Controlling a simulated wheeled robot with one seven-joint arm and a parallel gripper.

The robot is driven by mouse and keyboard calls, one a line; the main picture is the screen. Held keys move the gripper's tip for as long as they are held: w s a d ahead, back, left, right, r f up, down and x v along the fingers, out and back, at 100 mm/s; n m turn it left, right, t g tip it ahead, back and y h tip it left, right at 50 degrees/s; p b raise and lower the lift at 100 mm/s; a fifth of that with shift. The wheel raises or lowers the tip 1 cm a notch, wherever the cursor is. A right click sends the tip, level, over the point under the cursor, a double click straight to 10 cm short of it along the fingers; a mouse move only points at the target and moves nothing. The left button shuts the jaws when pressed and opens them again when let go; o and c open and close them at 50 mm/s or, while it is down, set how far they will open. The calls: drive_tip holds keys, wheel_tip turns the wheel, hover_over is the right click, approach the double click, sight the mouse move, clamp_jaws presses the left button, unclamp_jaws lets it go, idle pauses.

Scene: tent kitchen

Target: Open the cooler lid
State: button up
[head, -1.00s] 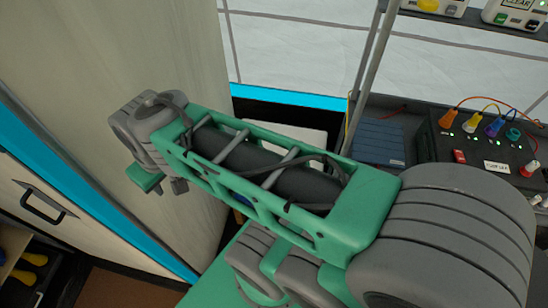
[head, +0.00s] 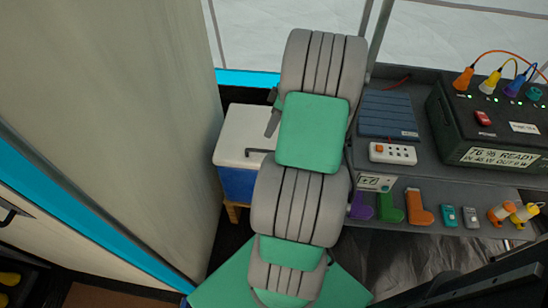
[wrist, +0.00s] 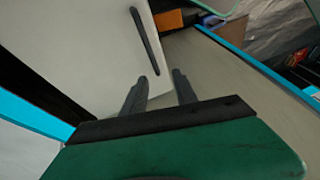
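The cooler has a white lid (head: 250,132) and a blue body (head: 236,184). It stands left of my arm in the head view, and the lid looks shut. A dark bar handle (head: 260,152) sits at the lid's front edge, partly hidden by my arm. In the wrist view the pale lid (wrist: 105,45) fills the upper left, with its dark handle (wrist: 146,40) beyond my fingertips. My gripper (wrist: 160,76) is open and empty, its two fingers apart over or near the lid and not on the handle. In the head view my arm mostly hides the gripper.
The cooler rests on a wooden stand (head: 234,212). A tall pale panel (head: 120,110) stands close on the left. On the right, a shelf holds a blue ridged box (head: 388,113), a white power strip (head: 393,153) and a black power box (head: 490,120). Several small items line a lower shelf.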

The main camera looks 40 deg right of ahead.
drive_tip(key=shift+n, duration=0.4)
drive_tip(key=f+b, duration=0.2)
drive_tip(key=f, duration=0.1)
drive_tip(key=f+b, duration=0.2)
drive_tip(key=f, duration=0.2)
drive_tip(key=f+b, duration=0.2)
drive_tip(key=f, duration=0.1)
drive_tip(key=shift+s+f, duration=0.15)
drive_tip(key=shift+s, duration=0.2)
clamp_jaws()
idle(0.4)
